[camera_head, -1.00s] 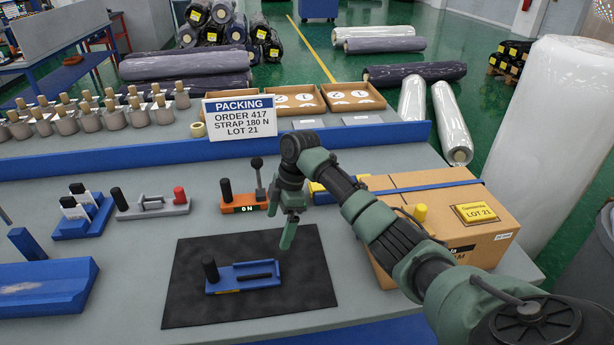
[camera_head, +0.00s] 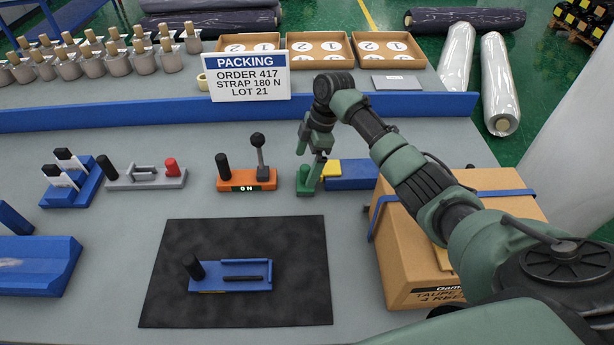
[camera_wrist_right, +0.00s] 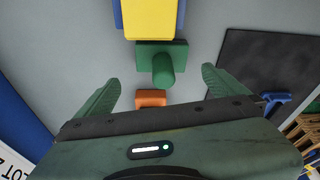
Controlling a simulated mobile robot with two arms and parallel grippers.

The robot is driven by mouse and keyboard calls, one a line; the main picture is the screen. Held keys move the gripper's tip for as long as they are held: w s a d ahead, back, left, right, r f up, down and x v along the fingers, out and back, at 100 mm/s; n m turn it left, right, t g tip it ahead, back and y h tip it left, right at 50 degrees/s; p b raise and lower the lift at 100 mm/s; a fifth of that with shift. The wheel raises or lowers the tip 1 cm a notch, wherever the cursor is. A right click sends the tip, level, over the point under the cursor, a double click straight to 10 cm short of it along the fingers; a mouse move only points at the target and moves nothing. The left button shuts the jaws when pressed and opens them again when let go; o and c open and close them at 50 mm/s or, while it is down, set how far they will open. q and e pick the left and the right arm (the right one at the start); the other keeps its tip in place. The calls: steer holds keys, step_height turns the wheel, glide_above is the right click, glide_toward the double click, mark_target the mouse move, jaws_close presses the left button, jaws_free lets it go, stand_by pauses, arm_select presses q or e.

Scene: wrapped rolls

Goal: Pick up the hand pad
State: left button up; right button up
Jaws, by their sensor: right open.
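A blue block (camera_head: 352,175) with a yellow part (camera_head: 330,169) and a green end piece (camera_head: 306,189) lies on the grey bench, left of the carton. I take this as the hand pad, though no label shows. The right wrist view shows its yellow top (camera_wrist_right: 151,18) and a green upright peg (camera_wrist_right: 163,69) on the green end. My right gripper (camera_head: 314,162) is open above the green end. In the right wrist view the peg is between its two spread fingers, with gaps on both sides. My left gripper is out of view.
A black mat (camera_head: 240,312) holds a blue tool (camera_head: 235,285) with a black knob. An orange lever device (camera_head: 238,186) stands left of my right gripper. A strapped carton (camera_head: 460,270) is to the right. A blue rail (camera_head: 150,117) and packing sign (camera_head: 246,76) are behind.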

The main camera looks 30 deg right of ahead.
mark_target(301, 181)
steer(key=p+x, duration=0.1)
steer(key=x, duration=0.4)
steer(key=shift+s+f, duration=0.1)
steer(key=shift+f, duration=0.15)
steer(key=shift+c, duration=0.3)
steer(key=shift+r, duration=0.1)
steer(key=c, duration=1.5)
steer(key=shift+o, duration=0.2)
